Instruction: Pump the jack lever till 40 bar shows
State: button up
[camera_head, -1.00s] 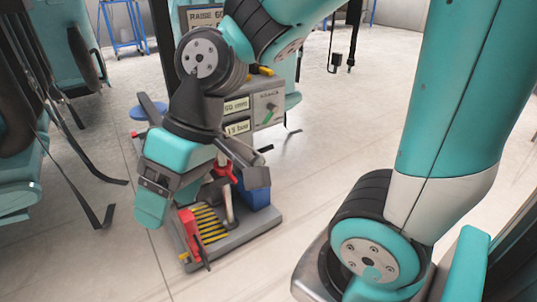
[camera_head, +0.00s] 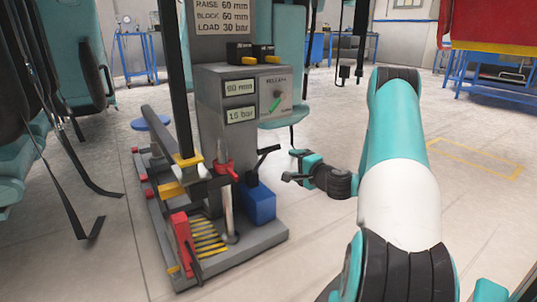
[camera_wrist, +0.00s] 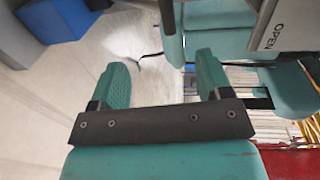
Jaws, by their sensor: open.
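In the wrist view my gripper (camera_wrist: 162,70) is open and empty. A blue block (camera_wrist: 55,18) shows there at the upper left; the lever cannot be made out.
A sign (camera_head: 222,15) reads RAISE 60 mm, BLOCK 60 mm, LOAD 30 bar. Red handle (camera_head: 225,170) and yellow-striped base (camera_head: 250,238) stand left of my arm.

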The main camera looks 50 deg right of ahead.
aim_at(268, 153)
jog(key=p+x, duration=0.3)
jog(key=x, duration=0.4)
jog(key=p+x, duration=0.4)
jog(key=x, duration=0.3)
jog(key=shift+w+a+f, duration=0.15)
jog(key=shift+w+f, duration=0.05)
jog(key=shift+w, duration=0.6)
